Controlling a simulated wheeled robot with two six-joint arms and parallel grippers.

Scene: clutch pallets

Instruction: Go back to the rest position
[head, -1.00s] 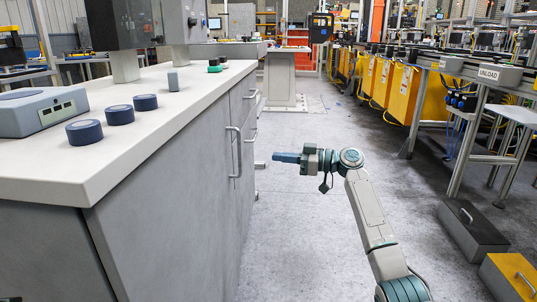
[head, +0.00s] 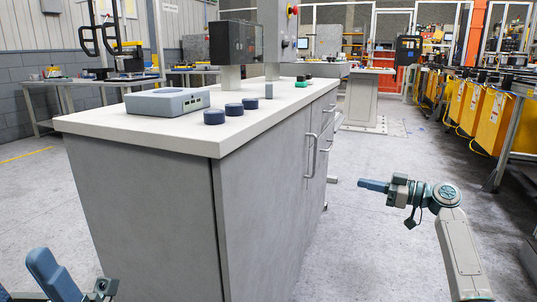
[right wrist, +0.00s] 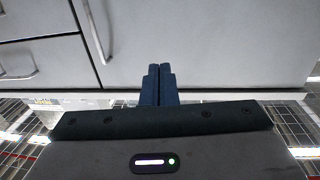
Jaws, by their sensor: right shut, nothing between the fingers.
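My right gripper (head: 373,186) is held out over the floor to the right of the grey cabinet, its blue fingers pointing left at the cabinet's drawer side. In the right wrist view its two fingers (right wrist: 158,85) lie together, shut and empty, with the cabinet front beyond them. Part of my left gripper (head: 50,275) shows at the bottom left corner of the head view, in front of the cabinet's left side. It is cut off by the frame edge, so I cannot tell whether it is open or shut.
The grey cabinet (head: 145,200) has a white top (head: 170,128) bearing a grey box (head: 167,102) and several dark blue round pucks (head: 214,117). Door handles (head: 311,157) stick out on its right side. Yellow units (head: 490,118) line the right. Floor between is clear.

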